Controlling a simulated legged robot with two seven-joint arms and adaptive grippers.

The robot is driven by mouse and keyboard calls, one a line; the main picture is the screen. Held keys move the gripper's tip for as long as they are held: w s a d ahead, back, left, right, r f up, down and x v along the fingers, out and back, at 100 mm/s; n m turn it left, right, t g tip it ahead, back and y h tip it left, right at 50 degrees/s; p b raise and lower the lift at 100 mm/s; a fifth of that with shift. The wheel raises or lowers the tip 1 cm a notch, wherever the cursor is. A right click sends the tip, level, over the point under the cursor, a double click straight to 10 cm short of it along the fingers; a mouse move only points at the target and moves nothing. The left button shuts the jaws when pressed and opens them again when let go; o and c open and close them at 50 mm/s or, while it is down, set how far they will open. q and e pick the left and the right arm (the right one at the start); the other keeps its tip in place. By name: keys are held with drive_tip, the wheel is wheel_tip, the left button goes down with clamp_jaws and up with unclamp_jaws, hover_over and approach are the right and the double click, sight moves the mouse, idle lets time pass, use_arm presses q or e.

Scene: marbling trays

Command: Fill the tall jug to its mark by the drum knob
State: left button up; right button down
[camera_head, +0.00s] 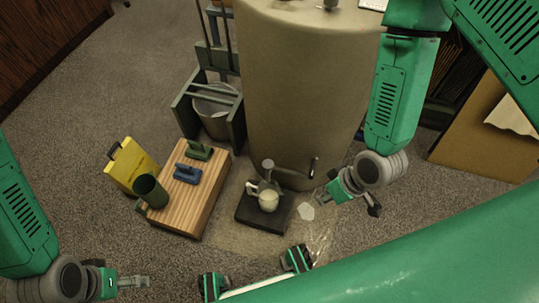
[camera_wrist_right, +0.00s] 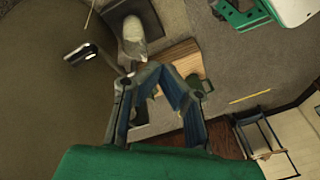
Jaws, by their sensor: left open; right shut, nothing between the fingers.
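A pale jug (camera_head: 268,199) with a handle stands upright on a dark stand (camera_head: 247,218), below the spout (camera_head: 268,167) of the beige drum (camera_head: 300,80). Pale content shows inside it; its mark is not readable. A dark knob lever (camera_head: 314,167) with a light end sticks out of the drum to the right of the spout. It also shows in the right wrist view (camera_wrist_right: 82,51). My right gripper (camera_head: 338,190) is shut and empty, right of and below the knob, apart from it. Its fingers (camera_wrist_right: 145,74) show in the wrist view. My left gripper (camera_head: 135,283) is open and empty at the lower left.
A bucket (camera_head: 214,112) sits in a frame behind. A pale patch (camera_head: 307,212) lies on the floor.

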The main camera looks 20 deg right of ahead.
drive_tip(key=w+f+n+t+y+b, duration=0.1)
drive_tip(key=w+n+y, duration=0.1)
drive_tip(key=w, duration=0.6)
drive_tip(key=w+a+f+n+t+y+b, duration=0.1)
drive_tip(key=w+n+t+y+b, duration=0.1)
drive_tip(key=w+n, duration=0.3)
drive_tip(key=w, duration=0.4)
drive_tip(key=shift+f+b, duration=0.15)
drive_tip(key=shift+b, duration=0.15)
drive_tip(key=shift+a, duration=0.1)
